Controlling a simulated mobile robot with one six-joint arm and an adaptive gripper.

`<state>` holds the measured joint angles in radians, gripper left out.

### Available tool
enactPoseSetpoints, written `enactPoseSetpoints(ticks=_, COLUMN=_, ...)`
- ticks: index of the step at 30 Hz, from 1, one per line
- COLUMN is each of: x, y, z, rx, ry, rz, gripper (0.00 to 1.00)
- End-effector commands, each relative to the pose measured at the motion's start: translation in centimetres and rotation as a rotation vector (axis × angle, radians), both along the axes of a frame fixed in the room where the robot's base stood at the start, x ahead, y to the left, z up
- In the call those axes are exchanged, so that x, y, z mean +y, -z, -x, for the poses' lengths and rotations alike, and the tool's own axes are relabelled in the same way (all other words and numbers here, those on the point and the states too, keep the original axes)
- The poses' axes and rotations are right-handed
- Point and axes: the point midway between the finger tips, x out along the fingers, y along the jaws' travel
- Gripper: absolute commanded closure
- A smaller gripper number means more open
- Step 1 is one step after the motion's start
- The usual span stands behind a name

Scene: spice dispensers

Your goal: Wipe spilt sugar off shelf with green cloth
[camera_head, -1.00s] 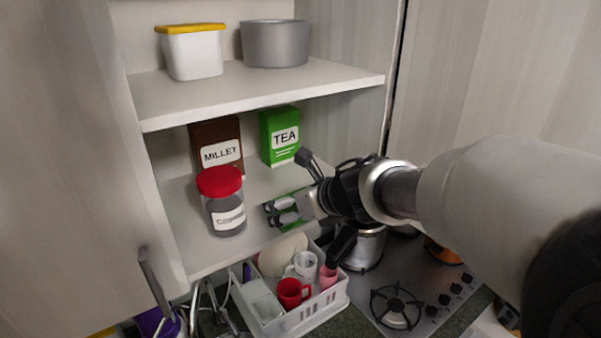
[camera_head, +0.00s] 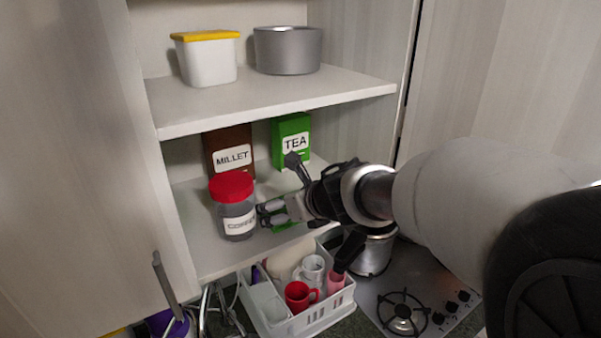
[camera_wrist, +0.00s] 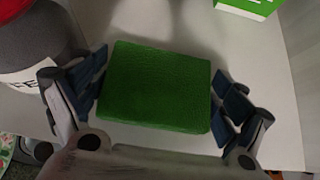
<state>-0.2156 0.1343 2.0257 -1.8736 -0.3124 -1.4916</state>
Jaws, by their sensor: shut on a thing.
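The green cloth (camera_wrist: 155,87) is a folded, rectangular pad between the blue-padded fingers of my gripper (camera_wrist: 157,95) in the wrist view. In the head view my gripper (camera_head: 272,215) is over the lower shelf (camera_head: 212,258), just right of the red-lidded coffee jar (camera_head: 238,224). Only a bit of green shows beside the fingers there. The jar also shows at the upper left of the wrist view (camera_wrist: 32,55), close to the left finger. I cannot make out any sugar on the pale shelf in either view.
A millet box (camera_head: 231,159) and a green tea box (camera_head: 291,137) stand at the back of the lower shelf. The upper shelf (camera_head: 270,99) is overhead with a tub and a pot. Below are a white dish rack (camera_head: 312,321) with mugs and a hob (camera_head: 425,300).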

Motion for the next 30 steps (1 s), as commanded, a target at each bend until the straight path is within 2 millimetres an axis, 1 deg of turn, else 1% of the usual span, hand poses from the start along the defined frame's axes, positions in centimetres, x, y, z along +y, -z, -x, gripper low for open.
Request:
enactPoseSetpoints(ticks=5, x=-0.4, y=0.0, z=-0.3, rx=-0.002, ry=0.001, rz=-0.001, gripper=0.30)
enactPoseSetpoints(ticks=16, x=-2.4, y=0.3, z=-1.7, rx=-0.002, ry=0.002, rz=0.001, gripper=0.30)
enactPoseSetpoints(ticks=26, x=-2.5, y=0.3, z=-1.7, rx=0.000, ry=0.000, rz=0.002, gripper=0.30)
enactPoseSetpoints(ticks=30, x=-2.5, y=-0.2, z=-1.7, rx=0.000, ry=0.001, rz=0.002, gripper=0.30)
